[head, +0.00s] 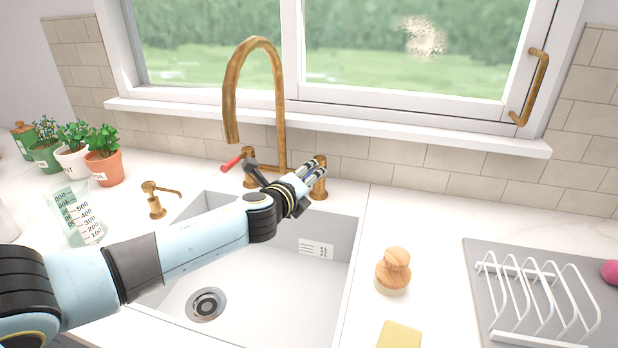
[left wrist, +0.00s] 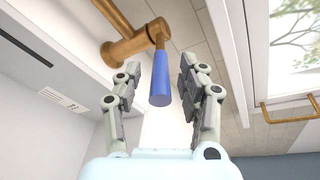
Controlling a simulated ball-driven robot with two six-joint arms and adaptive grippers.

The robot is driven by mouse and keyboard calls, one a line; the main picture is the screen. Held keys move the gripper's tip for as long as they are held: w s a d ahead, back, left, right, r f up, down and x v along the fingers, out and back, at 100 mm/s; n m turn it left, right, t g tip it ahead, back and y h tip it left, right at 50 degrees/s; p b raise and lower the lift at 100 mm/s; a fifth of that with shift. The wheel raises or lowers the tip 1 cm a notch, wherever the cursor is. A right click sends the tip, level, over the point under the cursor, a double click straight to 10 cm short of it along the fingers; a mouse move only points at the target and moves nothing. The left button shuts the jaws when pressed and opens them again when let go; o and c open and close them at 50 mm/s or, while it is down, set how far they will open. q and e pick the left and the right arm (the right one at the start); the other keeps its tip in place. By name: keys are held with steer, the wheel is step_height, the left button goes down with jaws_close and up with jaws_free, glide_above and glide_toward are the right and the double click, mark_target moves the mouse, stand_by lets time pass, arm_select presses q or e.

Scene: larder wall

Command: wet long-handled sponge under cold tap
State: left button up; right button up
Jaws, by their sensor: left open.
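My left gripper (head: 310,172) reaches across the sink to the brass valve post (head: 320,190) right of the spout. In the left wrist view my left gripper (left wrist: 160,64) is open, with a finger on each side of a blue tap lever (left wrist: 160,85). Gaps show between the lever and both fingers. The brass tap (head: 258,42) arches over the sink. Its red lever (head: 232,163) points left. I cannot make out a long-handled sponge in either view. My right gripper is out of view.
The white sink (head: 330,276) has a drain at lower left. A wooden brush (head: 393,270) and a yellow block (head: 399,336) lie to its right, then a white rack (head: 535,300) on a grey mat. A soap pump (head: 157,200), measuring jug (head: 78,212) and potted herbs (head: 104,165) stand left.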

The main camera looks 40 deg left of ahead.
arm_select(q)
steer(key=shift+w, duration=0.2)
jaws_close()
stand_by(0.4)
